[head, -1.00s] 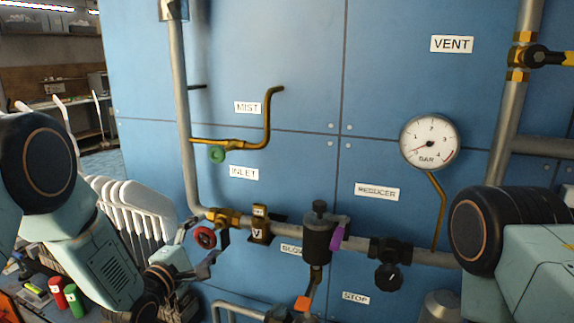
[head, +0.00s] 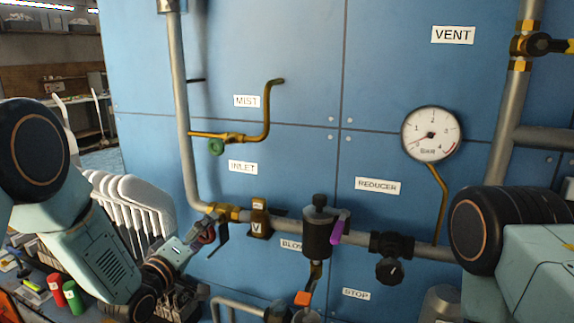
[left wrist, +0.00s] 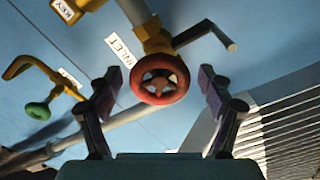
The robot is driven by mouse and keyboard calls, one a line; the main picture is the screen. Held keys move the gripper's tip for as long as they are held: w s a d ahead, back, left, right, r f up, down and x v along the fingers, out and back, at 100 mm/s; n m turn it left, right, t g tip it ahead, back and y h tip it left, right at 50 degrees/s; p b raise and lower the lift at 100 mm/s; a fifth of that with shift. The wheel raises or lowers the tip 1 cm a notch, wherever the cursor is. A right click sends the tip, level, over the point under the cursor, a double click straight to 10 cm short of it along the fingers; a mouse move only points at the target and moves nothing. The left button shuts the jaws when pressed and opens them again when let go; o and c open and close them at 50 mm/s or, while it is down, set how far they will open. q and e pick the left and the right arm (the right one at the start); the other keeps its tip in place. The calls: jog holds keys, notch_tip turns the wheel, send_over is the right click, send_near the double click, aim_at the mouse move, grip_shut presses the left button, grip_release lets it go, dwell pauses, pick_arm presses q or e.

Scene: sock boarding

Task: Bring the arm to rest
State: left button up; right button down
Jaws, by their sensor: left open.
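My left gripper (head: 197,238) is at the inlet valve in the head view and covers part of its red handwheel (head: 208,231). In the left wrist view my left gripper (left wrist: 157,80) is open, one finger on each side of the red handwheel (left wrist: 160,79). Gaps show between the fingers and the wheel's rim, and nothing is held. My right arm (head: 505,235) shows at the right of the head view, but its gripper is out of view.
A blue panel (head: 285,60) carries grey pipes, a gauge (head: 431,134), a green handwheel (head: 216,146), a purple lever (head: 337,232) and a black knob (head: 390,271). White curved plates (head: 130,205) stand behind my left arm. Red and green cylinders (head: 73,297) stand lower left.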

pick_arm(q)
jog(key=m+b, duration=0.1)
jog(key=m, duration=0.5)
dwell(0.3)
